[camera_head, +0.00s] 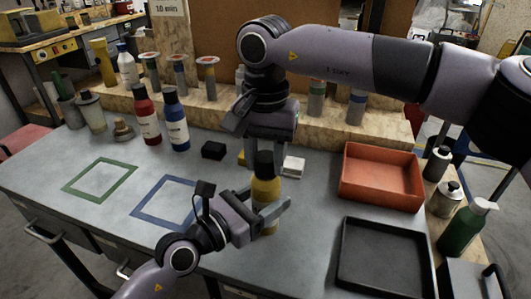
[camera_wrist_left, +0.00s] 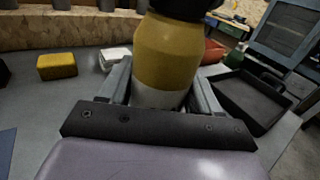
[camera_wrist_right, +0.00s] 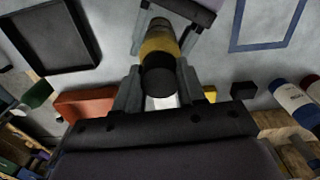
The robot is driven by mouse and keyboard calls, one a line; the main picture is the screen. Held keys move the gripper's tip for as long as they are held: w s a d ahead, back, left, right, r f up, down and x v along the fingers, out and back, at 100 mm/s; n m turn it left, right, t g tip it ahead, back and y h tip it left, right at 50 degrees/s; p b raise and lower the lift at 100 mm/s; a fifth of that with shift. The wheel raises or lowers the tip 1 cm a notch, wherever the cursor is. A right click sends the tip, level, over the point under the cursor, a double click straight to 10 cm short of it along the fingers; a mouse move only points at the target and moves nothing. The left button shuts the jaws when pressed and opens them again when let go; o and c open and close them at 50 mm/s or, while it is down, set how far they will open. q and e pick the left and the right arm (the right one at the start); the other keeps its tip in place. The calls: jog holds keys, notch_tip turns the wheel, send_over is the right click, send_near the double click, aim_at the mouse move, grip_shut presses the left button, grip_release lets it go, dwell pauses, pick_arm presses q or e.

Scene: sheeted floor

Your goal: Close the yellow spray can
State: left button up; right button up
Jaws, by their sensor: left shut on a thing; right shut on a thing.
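The yellow spray can (camera_head: 266,190) stands upright near the table's middle, with a black cap (camera_head: 264,163) at its top. My left gripper (camera_head: 270,213) is shut on the can's lower body; its fingers lie on both sides of the can (camera_wrist_left: 165,60) in the left wrist view. My right gripper (camera_head: 270,145) comes from above and is shut on the black cap, which shows between its fingers in the right wrist view (camera_wrist_right: 160,82). The cap sits in line with the can; whether it is fully seated cannot be told.
A blue square outline (camera_head: 165,204) and a green one (camera_head: 100,180) lie left. Red (camera_head: 146,115) and blue (camera_head: 174,120) bottles stand behind. A black block (camera_head: 214,150), a white block (camera_head: 293,166) and a yellow block (camera_wrist_left: 57,66) are near. An orange bin (camera_head: 381,178) and black tray (camera_head: 385,260) are right.

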jog(key=shift+f, duration=0.1)
jog(key=o, duration=1.1)
notch_tip(320, 180, up, 12)
pick_arm(q)
jog(key=o, duration=1.6)
jog(key=shift+c, duration=0.2)
